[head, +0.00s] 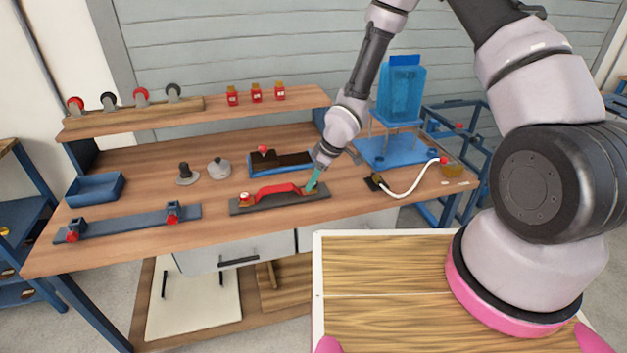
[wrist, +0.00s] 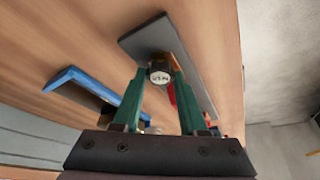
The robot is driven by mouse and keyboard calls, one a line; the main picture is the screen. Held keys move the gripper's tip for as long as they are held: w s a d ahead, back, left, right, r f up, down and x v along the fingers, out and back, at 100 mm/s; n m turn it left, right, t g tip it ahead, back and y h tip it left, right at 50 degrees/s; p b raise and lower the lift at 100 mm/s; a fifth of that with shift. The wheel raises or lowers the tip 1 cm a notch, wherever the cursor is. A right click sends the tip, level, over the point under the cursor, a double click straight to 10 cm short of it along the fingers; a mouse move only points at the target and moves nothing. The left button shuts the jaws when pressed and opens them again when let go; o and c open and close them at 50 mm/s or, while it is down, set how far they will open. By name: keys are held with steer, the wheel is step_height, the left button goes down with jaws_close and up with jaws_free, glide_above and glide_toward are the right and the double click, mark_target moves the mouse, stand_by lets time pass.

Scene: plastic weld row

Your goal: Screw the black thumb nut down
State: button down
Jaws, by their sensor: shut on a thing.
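A dark flat plate (head: 237,208) with a red bar handle (head: 275,190) lies on the wooden bench. My gripper (head: 312,185), with green fingers, points down at the plate's right end. In the wrist view my gripper (wrist: 160,78) is shut on a small dark-sided thumb nut with a pale marked face (wrist: 161,74). The nut sits over the plate (wrist: 150,40), near one end. The red handle (wrist: 173,95) is partly hidden behind a finger. In the head view the fingers hide the nut. How far down it sits, I cannot tell.
A knob with a pale top (head: 244,197) stands at the plate's left end. A blue-edged tray (head: 270,173) lies behind the plate. A white hose (head: 405,191) lies to the right. A blue rail (head: 130,222) with red knobs lies at left.

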steer(key=m, duration=0.2)
steer(key=m+t, duration=0.1)
steer(key=shift+s+a+m+h, duration=0.2)
steer(key=shift+m+h, duration=0.1)
steer(key=shift+m, duration=0.1)
steer(key=m, duration=0.2)
steer(key=m+t+h, duration=0.1)
steer(key=m, duration=0.1)
steer(key=shift+a+t, duration=0.1)
steer(key=shift+t, duration=0.2)
steer(key=m+h, duration=0.1)
steer(key=m, duration=0.3)
steer(key=shift+t+h, duration=0.3)
steer(key=shift+h, duration=0.1)
steer(key=shift+m+h, duration=0.6)
steer(key=shift+m, duration=1)
steer(key=shift+c, duration=2.4)
jaws_free()
